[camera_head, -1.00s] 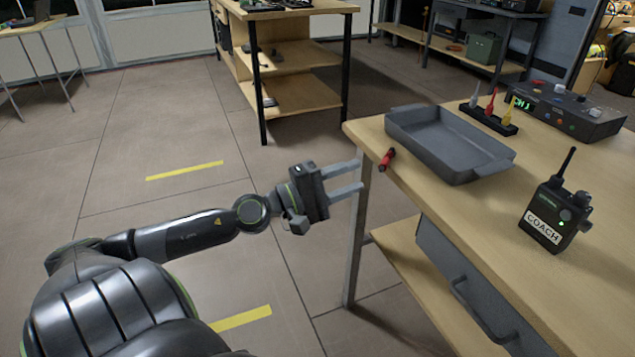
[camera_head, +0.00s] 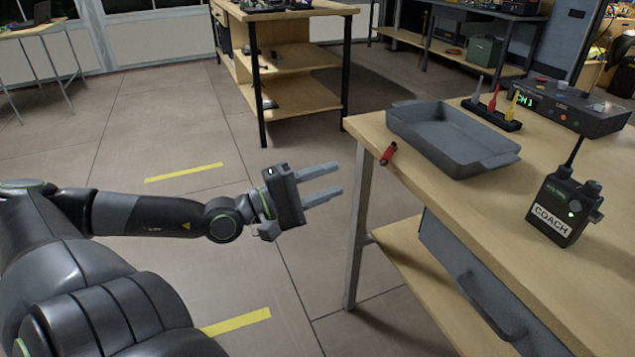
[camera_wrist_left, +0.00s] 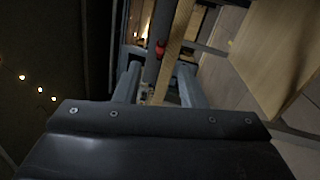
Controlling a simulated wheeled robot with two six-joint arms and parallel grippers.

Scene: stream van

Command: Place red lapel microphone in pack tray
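The small red lapel microphone (camera_head: 388,153) lies on the wooden table near its left edge, just left of the pack tray. A red piece of it also shows in the left wrist view (camera_wrist_left: 161,48), beyond my fingers. The grey pack tray (camera_head: 466,168) sits on the table with its inside empty. My left gripper (camera_head: 338,179) is open and empty, left of the table edge and apart from the microphone. Its two fingers point right toward the table and also show in the left wrist view (camera_wrist_left: 160,84). My right gripper is not in view.
A rack with grey, red and yellow microphones (camera_head: 491,115) stands behind the tray. A control box (camera_head: 566,108) is at the back right. A radio labelled COACH (camera_head: 562,210) stands at the front right. A drawer handle (camera_head: 490,305) sticks out below the tabletop. Open floor lies left.

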